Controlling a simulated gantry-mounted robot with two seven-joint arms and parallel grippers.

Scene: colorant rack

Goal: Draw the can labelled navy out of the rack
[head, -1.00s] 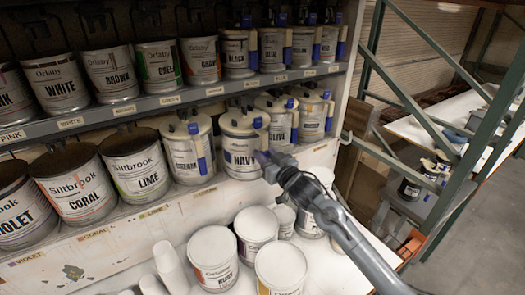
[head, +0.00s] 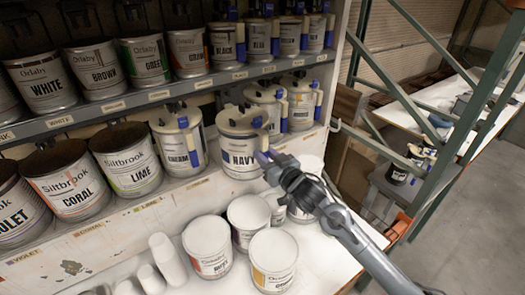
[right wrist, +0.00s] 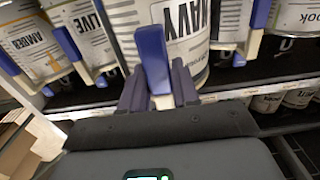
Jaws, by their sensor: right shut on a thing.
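The navy can (head: 237,150), white with a NAVY label and a side handle, is in the lower shelf row and sits forward of its neighbours, its base in front of the shelf's front edge. I cannot tell whether it still touches the shelf. It looks upright in the head view. My right gripper (head: 272,163) is shut on its handle. In the right wrist view the fingers (right wrist: 160,90) close around the blue-and-cream handle (right wrist: 152,55), with the can (right wrist: 185,35) just behind. My left gripper is not in view.
A can with a blue-marked handle (head: 178,138) stands left of the navy can; the olive can (head: 264,103) and amber can (head: 300,100) stand to its right. Several white-lidded cans (head: 207,247) and white cups (head: 165,257) stand on the surface below. A green rack post (head: 480,120) is at right.

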